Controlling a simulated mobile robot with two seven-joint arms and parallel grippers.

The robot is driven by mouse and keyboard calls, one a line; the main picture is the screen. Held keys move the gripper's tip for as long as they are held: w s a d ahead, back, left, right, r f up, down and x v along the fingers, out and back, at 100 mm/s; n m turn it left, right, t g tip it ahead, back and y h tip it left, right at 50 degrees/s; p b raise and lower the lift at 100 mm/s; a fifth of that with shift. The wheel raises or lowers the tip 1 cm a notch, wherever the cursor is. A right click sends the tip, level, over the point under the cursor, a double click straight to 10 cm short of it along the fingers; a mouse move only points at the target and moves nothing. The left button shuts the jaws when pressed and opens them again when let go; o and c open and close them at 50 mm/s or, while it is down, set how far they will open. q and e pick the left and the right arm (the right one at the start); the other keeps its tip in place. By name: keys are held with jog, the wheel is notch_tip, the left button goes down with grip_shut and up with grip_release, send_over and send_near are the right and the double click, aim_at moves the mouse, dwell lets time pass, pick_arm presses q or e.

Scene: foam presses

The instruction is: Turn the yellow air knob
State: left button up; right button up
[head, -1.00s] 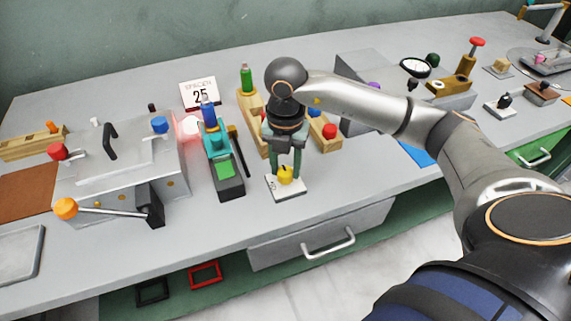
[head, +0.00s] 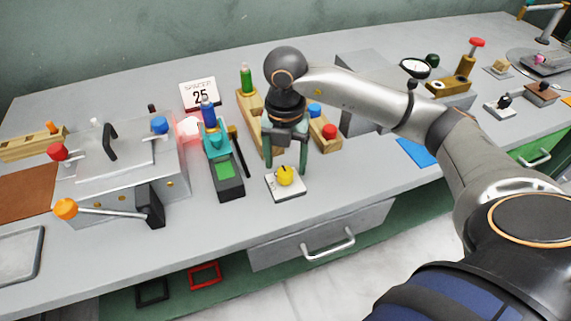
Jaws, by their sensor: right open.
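The yellow air knob (head: 285,176) sits on a small white square base plate (head: 287,193) near the middle of the bench, in the head view. My right gripper (head: 286,167) points down over the knob with its two green-grey fingers spread apart. One fingertip is to the left of the knob and the other to the right, with visible gaps on both sides. The tips appear at or a little above the knob's top; the exact height is hard to tell. Nothing is held. My left gripper is not in view.
Left of the knob stands a dark device with a green panel (head: 226,172) and teal top. A wooden block with red and blue knobs (head: 322,133) is behind right. A metal press box (head: 115,180) with an orange-tipped lever (head: 66,208) is at left. The bench front is clear.

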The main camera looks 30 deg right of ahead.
aim_at(286, 171)
notch_tip(286, 171, up, 11)
jog(key=p, duration=0.1)
jog(key=shift+f, duration=0.15)
jog(key=shift+s, duration=0.1)
dwell(0.5)
